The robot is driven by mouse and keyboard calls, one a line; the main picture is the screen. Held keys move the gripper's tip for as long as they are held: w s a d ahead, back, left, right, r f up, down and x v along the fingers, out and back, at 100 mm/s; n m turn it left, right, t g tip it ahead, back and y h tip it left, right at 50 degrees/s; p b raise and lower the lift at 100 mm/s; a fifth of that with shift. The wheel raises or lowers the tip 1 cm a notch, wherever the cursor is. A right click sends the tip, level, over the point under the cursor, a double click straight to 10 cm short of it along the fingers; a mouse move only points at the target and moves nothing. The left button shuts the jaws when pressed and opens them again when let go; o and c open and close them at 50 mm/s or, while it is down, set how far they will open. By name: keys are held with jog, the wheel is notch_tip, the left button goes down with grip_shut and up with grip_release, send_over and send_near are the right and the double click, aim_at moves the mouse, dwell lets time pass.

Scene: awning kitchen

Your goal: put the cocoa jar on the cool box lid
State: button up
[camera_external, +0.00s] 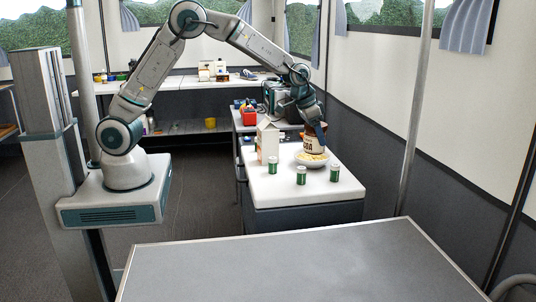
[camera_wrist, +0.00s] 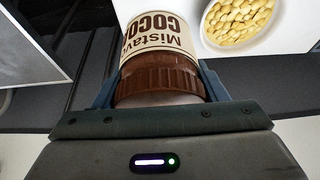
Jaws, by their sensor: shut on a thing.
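The cocoa jar (camera_external: 315,140) has a brown lid and a cream label with brown letters. My gripper (camera_external: 314,125) is shut around its lid from above. In the wrist view the jar (camera_wrist: 157,40) sits between the two fingers (camera_wrist: 158,88), lid towards the palm. In the external view it looks about upright, just above or behind the bowl; whether its base touches anything is hidden. A white-topped grey unit (camera_external: 290,190) lies below; I cannot tell whether its top is the cool box lid.
A white bowl of yellowish pieces (camera_external: 311,160) is close to the jar, also in the wrist view (camera_wrist: 238,20). A carton (camera_external: 267,140) and several green jars (camera_external: 301,176) stand on the white top. A bare grey table (camera_external: 290,265) is in front; a metal pole (camera_external: 415,110) rises at right.

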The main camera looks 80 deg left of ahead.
jog(key=s+a+n+b, duration=0.1)
jog(key=s+a+n, duration=0.15)
jog(key=a, duration=1.55)
jog(key=shift+m+y, duration=0.25)
jog(key=shift+y, duration=0.15)
jog(key=shift+w+a+f+p, duration=0.1)
jog(key=shift+a+f+p, duration=0.05)
jog(key=shift+a+f, duration=1.75)
jog(key=shift+w+a+f+p, duration=0.1)
jog(key=shift+a+f+p, duration=0.05)
jog(key=shift+a+f, duration=1.75)
jog(key=shift+w+a+f+p, duration=0.15)
jog(key=shift+a+f, duration=1.35)
jog(key=shift+a, duration=0.75)
jog(key=shift+s, duration=0.1)
jog(key=shift+f, duration=0.2)
jog(key=o, duration=1.2)
